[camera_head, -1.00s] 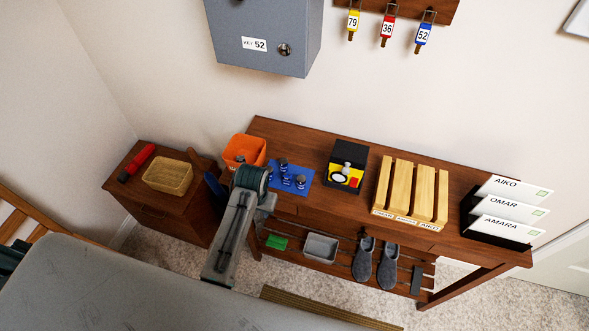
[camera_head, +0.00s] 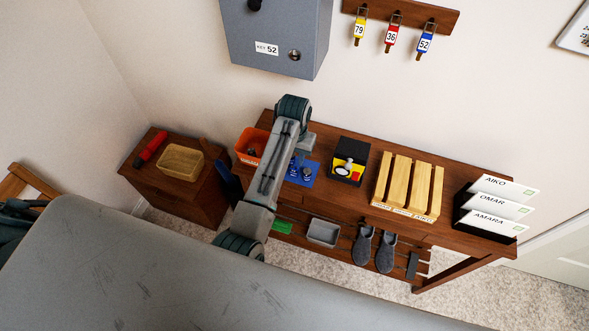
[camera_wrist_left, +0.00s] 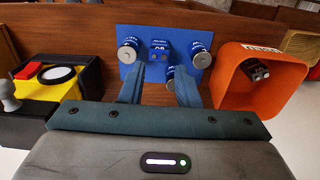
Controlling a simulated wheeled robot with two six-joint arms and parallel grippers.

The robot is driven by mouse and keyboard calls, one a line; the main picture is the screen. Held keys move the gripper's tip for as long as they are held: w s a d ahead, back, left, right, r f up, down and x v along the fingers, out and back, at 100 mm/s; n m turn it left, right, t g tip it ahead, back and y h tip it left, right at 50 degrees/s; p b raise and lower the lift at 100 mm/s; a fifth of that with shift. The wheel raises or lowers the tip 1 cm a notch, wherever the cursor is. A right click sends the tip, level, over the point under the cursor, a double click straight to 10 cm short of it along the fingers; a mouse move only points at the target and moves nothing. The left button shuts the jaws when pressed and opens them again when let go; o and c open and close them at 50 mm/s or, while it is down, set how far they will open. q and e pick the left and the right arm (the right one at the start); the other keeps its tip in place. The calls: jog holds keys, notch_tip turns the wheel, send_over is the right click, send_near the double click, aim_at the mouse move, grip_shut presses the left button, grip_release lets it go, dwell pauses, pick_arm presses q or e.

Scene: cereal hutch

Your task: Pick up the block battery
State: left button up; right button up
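A blue mat (camera_head: 313,180) lies on the desk, partly hidden by my left arm in the head view. In the left wrist view the mat (camera_wrist_left: 143,33) carries a small blue block battery (camera_wrist_left: 159,52) with two round terminals, between a round battery (camera_wrist_left: 127,54) and another round battery (camera_wrist_left: 201,57). A third round battery (camera_wrist_left: 170,76) is partly hidden by a finger. My left gripper (camera_wrist_left: 160,77) is open and empty, its fingertips pointing at the mat on either side below the block battery. It also shows over the mat in the head view (camera_head: 298,158). My right gripper is not in view.
An orange bin (camera_wrist_left: 228,88), holding a small dark item (camera_wrist_left: 258,72), stands beside the mat. A black and yellow box (camera_head: 347,161) stands on the mat's other side. Farther along are a slatted wooden rack (camera_head: 408,186) and a name-card holder (camera_head: 487,228).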

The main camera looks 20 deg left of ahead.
aim_at(295, 168)
pick_arm(q)
jog(key=shift+f+p, duration=0.35)
notch_tip(295, 168, down, 3)
jog(key=shift+s+f+p, duration=0.15)
jog(key=shift+f+p, duration=0.05)
jog(key=shift+p, duration=0.65)
jog(key=shift+f, duration=0.55)
jog(key=shift+d, duration=0.1)
jog(key=c, duration=0.6)
jog(key=shift+r, duration=0.1)
